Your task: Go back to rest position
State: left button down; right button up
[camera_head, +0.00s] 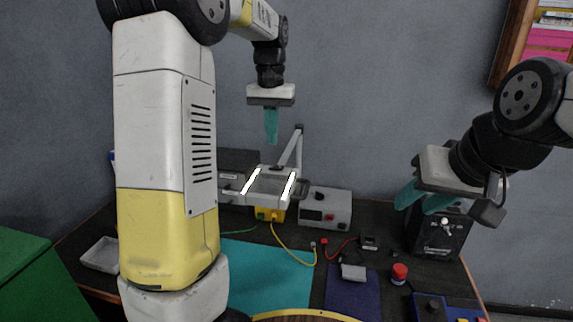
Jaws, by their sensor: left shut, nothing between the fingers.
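My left gripper (271,138) hangs in the air above the back of the workbench, in front of the grey wall. Its teal fingers point down, are together and hold nothing. My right gripper (421,202) is at the right, above the bench and in front of a black box-shaped device (436,238). Its two teal fingers point down and to the left, with a gap between them and nothing seen in it. My large white and yellow arm link hides part of the bench on the left.
The black bench holds a lit lamp frame (270,187), a grey power unit (326,209), a teal mat (270,275), a dark blue mat (352,294), a red button (399,273), cables and a blue meter (446,309). A white tray (100,256) and green box (28,280) are left.

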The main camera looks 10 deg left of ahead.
pick_arm(q)
jog(key=shift+r, duration=0.1)
jog(key=s+d+t+h, duration=0.2)
jog(key=s+t, duration=0.4)
jog(key=s, duration=1.8)
jog(key=shift+s+f, duration=0.15)
jog(key=shift+f, duration=0.15)
jog(key=shift+d, duration=0.1)
